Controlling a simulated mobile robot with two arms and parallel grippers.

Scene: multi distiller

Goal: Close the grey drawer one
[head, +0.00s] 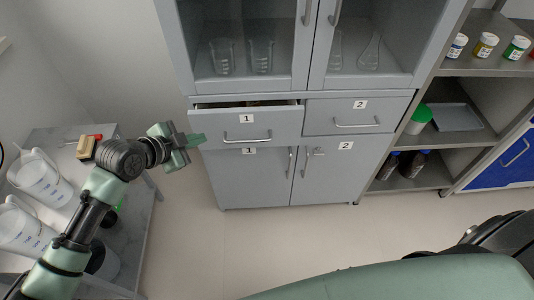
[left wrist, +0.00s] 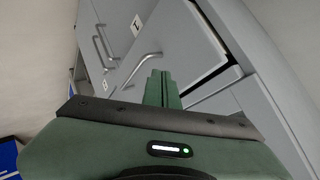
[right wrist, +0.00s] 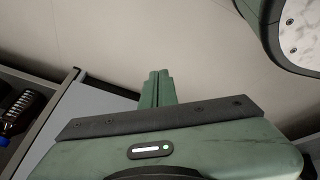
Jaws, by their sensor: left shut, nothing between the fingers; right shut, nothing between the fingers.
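The grey drawer one (head: 275,124), labelled 1, is pulled partly out of the grey cabinet, with a dark gap above its front. Its front also shows in the left wrist view (left wrist: 185,50), with a bar handle and an open gap along its edge. My left gripper (head: 200,139) is shut and empty, just left of the drawer front in the head view; whether it touches is not clear. Its closed fingers (left wrist: 161,75) point toward the drawer front in the left wrist view. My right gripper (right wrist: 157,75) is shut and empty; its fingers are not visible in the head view.
Drawer two (head: 325,121) beside it is shut. Cabinet doors (head: 250,180) below are closed. Glassware stands behind the glass doors above. A side table (head: 137,223) with white jugs (head: 40,178) is at left. Open shelves with bottles (head: 413,163) stand at right. Floor before the cabinet is clear.

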